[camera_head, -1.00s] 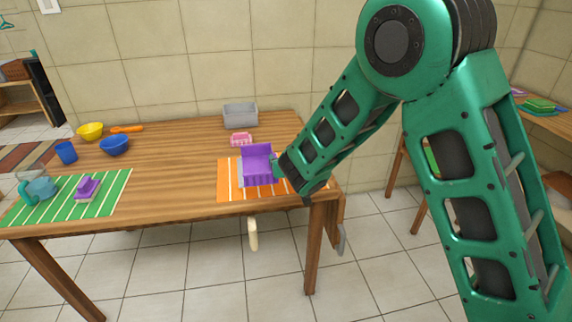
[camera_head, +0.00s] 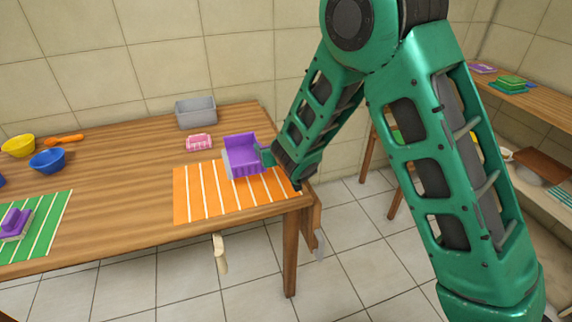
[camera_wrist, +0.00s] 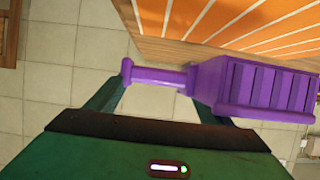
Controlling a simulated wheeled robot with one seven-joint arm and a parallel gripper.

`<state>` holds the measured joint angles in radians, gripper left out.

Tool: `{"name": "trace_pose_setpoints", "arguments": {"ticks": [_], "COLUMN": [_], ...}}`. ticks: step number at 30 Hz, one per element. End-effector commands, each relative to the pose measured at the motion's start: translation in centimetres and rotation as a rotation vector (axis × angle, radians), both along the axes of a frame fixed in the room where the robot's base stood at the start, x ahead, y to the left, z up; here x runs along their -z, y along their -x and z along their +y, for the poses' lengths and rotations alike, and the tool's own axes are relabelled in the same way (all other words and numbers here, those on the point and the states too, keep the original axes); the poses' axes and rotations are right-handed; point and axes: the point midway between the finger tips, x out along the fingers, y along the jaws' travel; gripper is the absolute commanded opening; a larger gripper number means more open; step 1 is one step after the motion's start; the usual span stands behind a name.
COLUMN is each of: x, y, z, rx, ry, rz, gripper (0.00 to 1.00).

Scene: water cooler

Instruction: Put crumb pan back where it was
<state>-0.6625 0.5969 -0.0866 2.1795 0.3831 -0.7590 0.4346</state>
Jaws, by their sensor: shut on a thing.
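The crumb pan (camera_head: 241,150) is a purple, ribbed scoop with a short handle. In the head view it is over the back part of the orange striped mat (camera_head: 208,197); I cannot tell whether it touches the mat. My gripper (camera_head: 268,155) reaches in from the right and is shut on the pan's handle. In the wrist view, the purple handle lies across between the two fingertips of my gripper (camera_wrist: 155,78), and the ribbed pan body (camera_wrist: 265,90) extends to the right, beside the orange mat (camera_wrist: 230,22).
A pink item (camera_head: 199,143) and a grey bin (camera_head: 196,112) stand behind the mat on the wooden table (camera_head: 125,180). Blue (camera_head: 47,161) and yellow (camera_head: 18,146) bowls are at left. A green mat (camera_head: 45,235) holds a purple item (camera_head: 15,224). The table's middle is clear.

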Motion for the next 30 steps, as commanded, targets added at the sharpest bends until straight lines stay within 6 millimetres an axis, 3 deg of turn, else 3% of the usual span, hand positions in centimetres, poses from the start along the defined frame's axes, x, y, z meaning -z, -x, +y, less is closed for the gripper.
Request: {"name": "trace_pose_setpoints", "arguments": {"ticks": [6,10,17,24,30], "x": [2.5,3.3,4.3,7.2,7.6], "y": [-0.4,-0.6,-0.6,-0.6,-0.7], "z": [-3.8,-5.2,-5.6,-5.6,-5.6], "rx": [-0.001,-0.003,-0.005,-0.005,-0.004], "ry": [0.0,0.0,0.0,0.001,-0.001], "rz": [0.001,-0.001,-0.001,0.001,-0.002], "gripper": [0.42,0.42,0.42,0.42,0.42]}}
